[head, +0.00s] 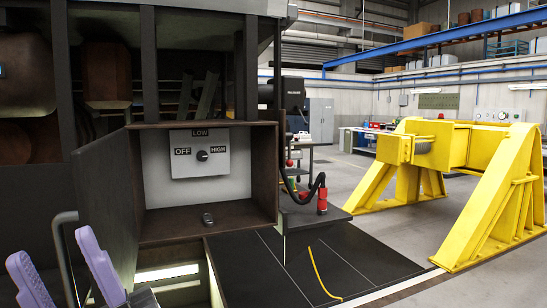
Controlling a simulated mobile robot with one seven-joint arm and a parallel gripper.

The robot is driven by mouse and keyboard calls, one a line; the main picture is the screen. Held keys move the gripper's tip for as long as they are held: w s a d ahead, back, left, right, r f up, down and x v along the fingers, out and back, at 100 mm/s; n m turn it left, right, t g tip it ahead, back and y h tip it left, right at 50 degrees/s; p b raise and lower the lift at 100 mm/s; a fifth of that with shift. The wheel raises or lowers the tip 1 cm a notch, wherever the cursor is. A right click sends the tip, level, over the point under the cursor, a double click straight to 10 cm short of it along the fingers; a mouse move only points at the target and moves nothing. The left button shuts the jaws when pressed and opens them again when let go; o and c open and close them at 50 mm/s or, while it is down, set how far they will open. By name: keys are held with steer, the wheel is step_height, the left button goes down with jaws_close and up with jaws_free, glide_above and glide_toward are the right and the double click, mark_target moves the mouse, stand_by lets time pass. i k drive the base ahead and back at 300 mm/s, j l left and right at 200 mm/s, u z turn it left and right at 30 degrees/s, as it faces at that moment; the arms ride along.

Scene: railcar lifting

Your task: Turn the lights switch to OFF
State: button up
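The switch is a small round black knob (202,155) on a white panel (183,168) inside an open brown metal box (273,160). The panel is labelled OFF at left, LOW on top and HIGH at right. A small light mark on the knob seems to face right, towards HIGH, but it is tiny. My gripper (50,248) shows at the lower left with two purple fingers spread apart. It is empty, well to the left of and below the knob and not touching it. Its lower part is cut off by the picture's edge.
The box's open door (105,200) stands on the left, between my gripper and the panel. A small dark metal object (207,218) lies on the box's floor. A cable with a red connector (321,200) hangs to the right. A yellow stand (490,200) is farther right.

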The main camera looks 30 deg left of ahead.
mark_target(202, 156)
steer(key=i+l+z, duration=0.35)
steer(key=i, duration=0.2)
steer(key=i+j+u, duration=0.25)
steer(key=u, duration=0.2)
steer(key=i+j+u, duration=0.1)
steer(key=i+u, duration=0.35)
steer(key=k, duration=0.05)
